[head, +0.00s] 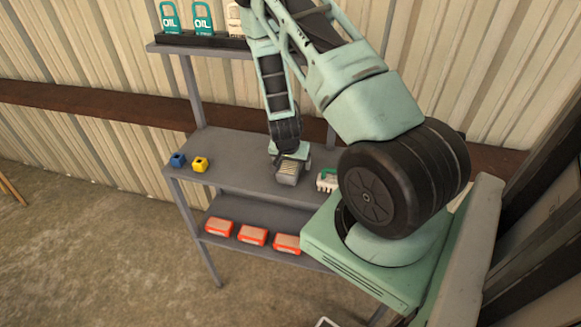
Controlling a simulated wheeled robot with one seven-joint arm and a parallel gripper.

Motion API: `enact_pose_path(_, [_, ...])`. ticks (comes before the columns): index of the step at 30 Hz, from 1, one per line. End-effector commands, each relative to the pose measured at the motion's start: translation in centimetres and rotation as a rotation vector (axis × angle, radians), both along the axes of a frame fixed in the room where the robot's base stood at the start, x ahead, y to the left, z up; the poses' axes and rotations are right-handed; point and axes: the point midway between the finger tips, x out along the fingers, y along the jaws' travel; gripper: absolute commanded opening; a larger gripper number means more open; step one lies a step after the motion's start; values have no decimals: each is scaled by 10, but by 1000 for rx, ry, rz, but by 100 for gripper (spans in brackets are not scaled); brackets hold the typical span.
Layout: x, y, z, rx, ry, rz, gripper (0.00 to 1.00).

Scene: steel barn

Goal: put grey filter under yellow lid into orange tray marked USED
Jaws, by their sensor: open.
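My gripper (290,157) points down over the middle shelf, at the end of my arm. A grey ribbed block (288,174), which looks like a pleated filter, is directly below it. I cannot tell whether the block stands between the fingers or touches them. A small yellow piece (200,164) with a dark spot sits at the left of the same shelf; I cannot tell whether it is the yellow lid. No orange tray marked USED can be made out; no lettering is readable on the orange boxes on the lower shelf.
A blue piece (178,160) stands beside the yellow one. A green and white item (327,181) is right of my gripper. Orange boxes with tan tops (252,236) line the lower shelf. Oil jugs (203,18) stand on the top shelf. The middle shelf (235,160) is clear between yellow piece and gripper.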

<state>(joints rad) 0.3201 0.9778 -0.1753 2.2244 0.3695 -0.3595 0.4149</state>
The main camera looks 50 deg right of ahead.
Motion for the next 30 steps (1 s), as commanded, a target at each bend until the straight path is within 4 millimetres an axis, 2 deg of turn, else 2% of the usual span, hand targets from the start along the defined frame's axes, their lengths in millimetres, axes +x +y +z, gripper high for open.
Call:
enact_pose_path(28, [0, 0, -5, 0, 0, 1, 84])
enact_pose_path(30, [0, 0, -5, 0, 0, 1, 64])
